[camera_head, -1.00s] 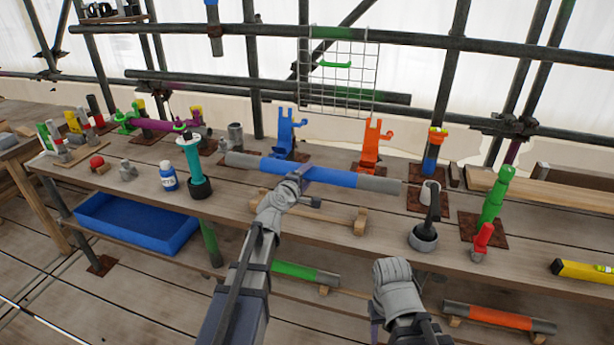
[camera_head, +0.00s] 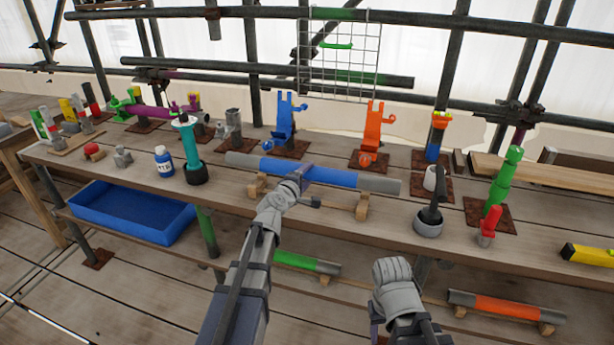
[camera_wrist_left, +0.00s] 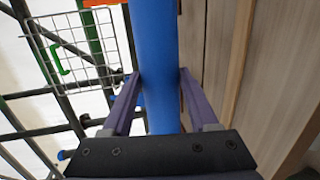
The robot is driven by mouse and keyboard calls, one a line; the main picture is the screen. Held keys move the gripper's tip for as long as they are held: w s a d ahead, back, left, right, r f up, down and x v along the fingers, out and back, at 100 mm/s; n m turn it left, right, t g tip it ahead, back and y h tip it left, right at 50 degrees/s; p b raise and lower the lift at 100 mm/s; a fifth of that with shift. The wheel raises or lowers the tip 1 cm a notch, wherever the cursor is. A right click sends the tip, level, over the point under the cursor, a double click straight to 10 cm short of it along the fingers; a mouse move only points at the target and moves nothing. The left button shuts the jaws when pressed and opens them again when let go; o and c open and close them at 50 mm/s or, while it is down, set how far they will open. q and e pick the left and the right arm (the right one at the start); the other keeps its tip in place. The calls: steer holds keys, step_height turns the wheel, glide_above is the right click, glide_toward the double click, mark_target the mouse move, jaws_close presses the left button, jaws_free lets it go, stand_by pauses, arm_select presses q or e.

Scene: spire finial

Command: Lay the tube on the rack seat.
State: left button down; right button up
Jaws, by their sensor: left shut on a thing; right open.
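The tube (camera_head: 283,168), blue in the middle with grey ends, lies across the head view above the bench. My left gripper (camera_head: 311,176) is shut around its blue middle. In the left wrist view the blue tube (camera_wrist_left: 157,60) runs between the purple fingers (camera_wrist_left: 157,82). Below the tube are two wooden cradle blocks (camera_head: 362,207); I cannot tell whether it touches them. Behind it stand a blue bracket (camera_head: 285,122) and an orange bracket (camera_head: 372,128) on rusty plates; which is the seat is unclear. My right gripper (camera_head: 392,285) is open and empty at the bench's front; its fingers are mostly hidden.
A dark-handled tool in a grey cup (camera_head: 429,222) and a green post (camera_head: 505,180) stand to the right. A teal tool (camera_head: 190,150) and a blue bottle (camera_head: 164,161) stand to the left. Green and orange tubes (camera_head: 500,306) lie below. Scaffold bars and a wire grid (camera_head: 340,60) rise behind.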

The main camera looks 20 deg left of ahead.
arm_select(q)
steer(key=shift+f+b, duration=2.6)
steer(key=shift+f, duration=0.25)
steer(key=shift+c, duration=0.4)
jaws_free()
steer(key=shift+o, duration=0.4)
steer(key=shift+s+f+b, duration=0.1)
steer(key=shift+f+b, duration=0.45)
steer(key=shift+b, duration=0.05)
steer(key=shift+s, duration=0.2)
steer(key=p+v, duration=0.1)
steer(key=v, duration=0.7)
steer(key=shift+s+p, duration=0.25)
steer(key=shift+p, duration=0.15)
